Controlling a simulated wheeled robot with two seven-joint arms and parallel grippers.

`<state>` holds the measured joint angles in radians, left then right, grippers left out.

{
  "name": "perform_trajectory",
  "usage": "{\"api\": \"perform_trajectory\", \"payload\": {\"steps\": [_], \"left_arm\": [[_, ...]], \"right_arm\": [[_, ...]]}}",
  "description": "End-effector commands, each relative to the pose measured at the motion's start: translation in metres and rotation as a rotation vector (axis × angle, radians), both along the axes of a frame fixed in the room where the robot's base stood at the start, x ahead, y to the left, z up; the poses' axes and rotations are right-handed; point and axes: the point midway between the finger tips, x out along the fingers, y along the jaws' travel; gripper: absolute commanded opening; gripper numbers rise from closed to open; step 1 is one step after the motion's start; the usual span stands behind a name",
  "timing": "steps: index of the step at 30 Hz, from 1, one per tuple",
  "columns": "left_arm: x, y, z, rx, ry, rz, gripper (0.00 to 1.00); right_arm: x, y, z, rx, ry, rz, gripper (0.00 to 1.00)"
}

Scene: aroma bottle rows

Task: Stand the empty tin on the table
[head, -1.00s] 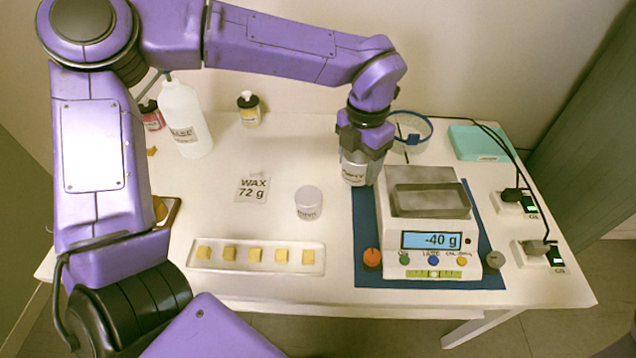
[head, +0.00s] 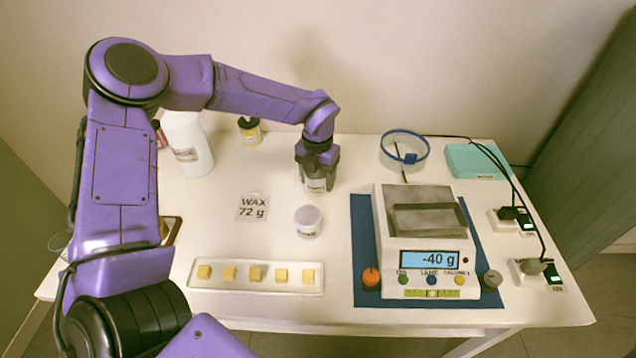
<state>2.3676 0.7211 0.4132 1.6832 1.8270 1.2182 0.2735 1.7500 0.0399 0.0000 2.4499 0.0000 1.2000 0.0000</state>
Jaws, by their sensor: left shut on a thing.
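My left gripper (head: 317,176) is shut on a small silvery tin (head: 316,186) with a dark-lettered label. The tin is upright, left of the blue mat and behind a second white-lidded tin (head: 308,221). I cannot tell whether the held tin's base touches the white table (head: 340,255). The gripper hides the tin's top. The scale (head: 422,238) stands on the blue mat (head: 366,225), its pan is bare and its display reads -40 g. My right gripper is out of view.
A card reading WAX 72 g (head: 252,207) lies left of the tins. A white tray (head: 232,286) with several yellow cubes is in front. A white bottle (head: 187,143) and an amber bottle (head: 250,131) stand behind. A blue-rimmed bowl (head: 404,150) and teal box (head: 476,161) are at the back right.

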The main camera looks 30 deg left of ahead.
Motion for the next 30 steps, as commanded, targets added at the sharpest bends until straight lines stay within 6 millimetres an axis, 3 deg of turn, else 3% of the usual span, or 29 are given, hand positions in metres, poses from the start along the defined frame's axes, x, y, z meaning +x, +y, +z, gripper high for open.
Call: {"api": "perform_trajectory", "payload": {"steps": [4, 16, 17, 18, 26, 30], "left_arm": [[-0.001, -0.002, -0.024, 0.0, 0.003, -0.003, 0.33], [-0.001, -0.002, -0.031, -0.001, 0.002, -0.002, 0.33], [-0.001, -0.002, -0.029, -0.001, 0.001, -0.002, 0.72], [-0.001, -0.002, -0.029, -0.001, 0.001, -0.002, 0.85], [-0.001, -0.002, -0.029, -0.001, 0.002, -0.002, 0.88], [0.0, -0.003, -0.018, -0.002, -0.001, -0.001, 0.88]], "right_arm": [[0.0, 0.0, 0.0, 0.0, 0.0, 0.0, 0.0], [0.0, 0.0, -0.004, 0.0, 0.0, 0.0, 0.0], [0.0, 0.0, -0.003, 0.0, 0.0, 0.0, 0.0], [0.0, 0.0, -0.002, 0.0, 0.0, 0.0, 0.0], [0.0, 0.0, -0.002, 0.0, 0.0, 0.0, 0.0], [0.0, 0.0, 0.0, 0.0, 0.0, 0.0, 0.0]]}}
